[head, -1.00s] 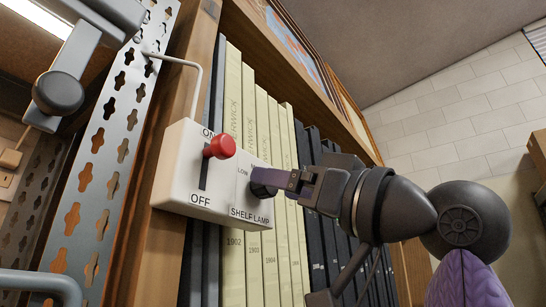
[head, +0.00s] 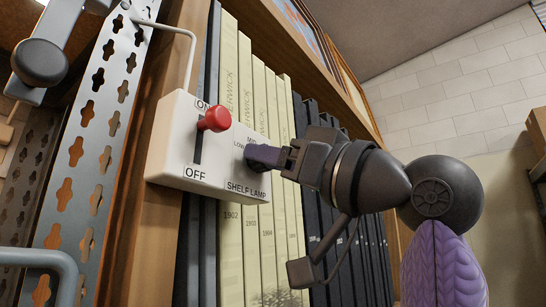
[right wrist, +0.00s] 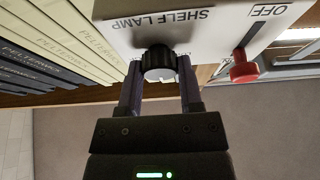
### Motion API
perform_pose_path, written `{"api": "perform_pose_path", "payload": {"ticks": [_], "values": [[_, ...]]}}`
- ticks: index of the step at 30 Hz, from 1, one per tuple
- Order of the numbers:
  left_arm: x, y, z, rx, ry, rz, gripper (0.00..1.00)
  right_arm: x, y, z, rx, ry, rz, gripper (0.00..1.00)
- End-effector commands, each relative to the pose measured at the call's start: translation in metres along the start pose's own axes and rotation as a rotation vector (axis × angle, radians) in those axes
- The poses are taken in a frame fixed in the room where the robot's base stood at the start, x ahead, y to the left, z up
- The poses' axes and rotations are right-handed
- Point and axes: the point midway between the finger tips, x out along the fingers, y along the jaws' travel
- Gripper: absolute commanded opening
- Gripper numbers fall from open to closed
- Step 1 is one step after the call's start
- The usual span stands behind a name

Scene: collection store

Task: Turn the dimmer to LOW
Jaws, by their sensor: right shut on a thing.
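The white shelf lamp control box (head: 172,150) is fixed to the wooden shelf upright in the head view. Its red switch lever (head: 216,119) stands near the ON end of the slot, with OFF below. The MID and LOW labels show beside the dimmer. My right gripper (head: 262,156) reaches in from the right at the dimmer. In the right wrist view the dark dimmer knob (right wrist: 159,64) with a pale face sits between both fingers, which are shut on it. Its pointer cannot be made out. In the head view the gripper hides the knob. My left gripper is not in view.
Tall cream volumes (head: 230,110) and dark volumes (head: 318,235) stand close behind and beside the box. A perforated metal post (head: 95,140) is to the left. A white cable (head: 193,60) rises from the box. Open room lies to the right.

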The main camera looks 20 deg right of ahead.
Motion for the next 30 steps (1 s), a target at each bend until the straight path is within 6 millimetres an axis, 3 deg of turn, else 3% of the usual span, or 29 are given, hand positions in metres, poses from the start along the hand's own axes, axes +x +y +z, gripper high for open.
{"api": "perform_pose_path", "payload": {"ticks": [8,30], "values": [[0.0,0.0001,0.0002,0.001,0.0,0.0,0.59,-0.0003,0.0013,-0.0004,-0.101,0.0,-0.039,0.0],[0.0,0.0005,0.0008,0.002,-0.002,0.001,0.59,0.0,0.0027,-0.0022,-0.691,0.003,-0.286,0.0]]}}
